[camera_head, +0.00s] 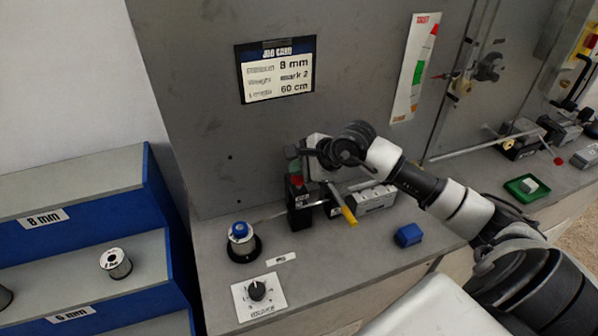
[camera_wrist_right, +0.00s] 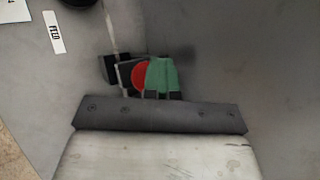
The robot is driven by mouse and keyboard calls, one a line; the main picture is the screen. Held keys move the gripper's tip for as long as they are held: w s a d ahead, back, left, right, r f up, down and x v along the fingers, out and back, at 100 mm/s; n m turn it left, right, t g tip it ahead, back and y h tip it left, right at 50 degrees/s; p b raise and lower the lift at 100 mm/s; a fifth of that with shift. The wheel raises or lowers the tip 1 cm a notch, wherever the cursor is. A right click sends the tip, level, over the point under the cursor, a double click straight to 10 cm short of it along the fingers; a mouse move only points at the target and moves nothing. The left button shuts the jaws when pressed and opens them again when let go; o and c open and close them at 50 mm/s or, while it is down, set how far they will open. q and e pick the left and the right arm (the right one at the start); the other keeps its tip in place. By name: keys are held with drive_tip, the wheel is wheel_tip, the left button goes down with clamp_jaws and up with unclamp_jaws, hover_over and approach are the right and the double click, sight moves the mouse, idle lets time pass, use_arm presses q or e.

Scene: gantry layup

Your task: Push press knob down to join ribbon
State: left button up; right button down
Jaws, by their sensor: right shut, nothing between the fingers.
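The press is a small black block (camera_head: 299,215) on the bench against the grey panel. Its red round knob (camera_head: 297,181) is on top and shows as a red disc in the wrist view (camera_wrist_right: 140,76). My right gripper (camera_head: 295,169) has its green fingertips together and empty, right above the red knob. In the wrist view the fingertips (camera_wrist_right: 162,76) overlap the right side of the disc; I cannot tell whether they touch it. A thin pale strip (camera_head: 268,217), perhaps the ribbon, runs to the block's left side. My left gripper is not in view.
A yellow-ended lever (camera_head: 348,215) and a grey block (camera_head: 374,198) stand right of the press. Blue shelving (camera_head: 156,205) stands at left.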

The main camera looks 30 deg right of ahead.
sight(299, 178)
drive_tip(key=shift+r+p, duration=0.4)
drive_tip(key=shift+r, duration=0.65)
drive_tip(key=shift+w+r, duration=0.1)
drive_tip(key=shift+r, duration=0.05)
wheel_tip(299, 178, up, 5)
drive_tip(key=shift+f+p, duration=0.15)
drive_tip(key=shift+p, duration=0.9)
